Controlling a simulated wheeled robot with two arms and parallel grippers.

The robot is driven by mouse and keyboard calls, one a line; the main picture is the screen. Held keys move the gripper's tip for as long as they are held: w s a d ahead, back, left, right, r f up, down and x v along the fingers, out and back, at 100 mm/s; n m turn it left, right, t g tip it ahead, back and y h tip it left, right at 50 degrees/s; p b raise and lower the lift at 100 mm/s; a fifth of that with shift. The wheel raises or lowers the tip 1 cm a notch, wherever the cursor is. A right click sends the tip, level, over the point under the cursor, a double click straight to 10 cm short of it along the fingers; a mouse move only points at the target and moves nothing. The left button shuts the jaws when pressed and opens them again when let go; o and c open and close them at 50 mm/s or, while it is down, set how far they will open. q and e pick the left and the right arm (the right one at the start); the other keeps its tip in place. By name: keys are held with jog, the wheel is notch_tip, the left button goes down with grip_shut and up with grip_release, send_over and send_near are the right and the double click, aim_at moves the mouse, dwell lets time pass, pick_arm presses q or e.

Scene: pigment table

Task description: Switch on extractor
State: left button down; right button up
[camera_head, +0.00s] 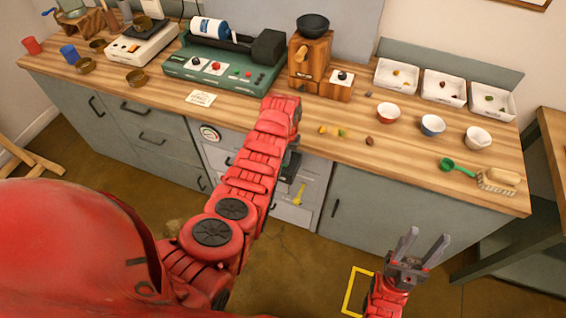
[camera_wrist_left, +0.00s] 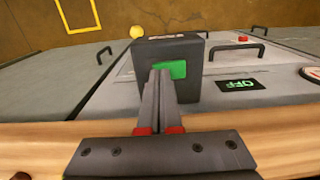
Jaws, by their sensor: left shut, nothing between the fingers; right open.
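The extractor panel (camera_head: 310,212) is the light grey front set in the cabinet below the counter. In the left wrist view a dark box (camera_wrist_left: 197,85) with a green button (camera_wrist_left: 172,70) stands out from it, and a black display (camera_wrist_left: 240,85) reads OFF in green, upside down. My left gripper (camera_wrist_left: 162,72) is shut and empty, its fingertips in front of the button's left part; I cannot tell whether they touch. In the head view that gripper (camera_head: 290,160) is below the counter edge, partly hidden by my arm. My right gripper (camera_head: 424,244) is open and empty above the floor.
The wooden counter edge (camera_wrist_left: 40,138) lies close under my left gripper. The panel has a round gauge (camera_head: 210,132) and a handle (camera_wrist_left: 250,48). On the counter stand a green roller machine (camera_head: 225,68), a wooden grinder (camera_head: 309,60) and several bowls. Floor around my right gripper is free.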

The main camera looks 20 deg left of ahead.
pick_arm(q)
jog(key=shift+f, duration=0.2)
jog(key=shift+r+p, duration=0.75)
jog(key=shift+r, duration=0.5)
notch_tip(320, 180, up, 2)
jog(key=shift+r+p, duration=0.1)
jog(key=shift+p, duration=0.45)
jog(key=shift+r+p, duration=0.45)
jog(key=shift+r, duration=0.75)
jog(key=shift+s+f, duration=0.1)
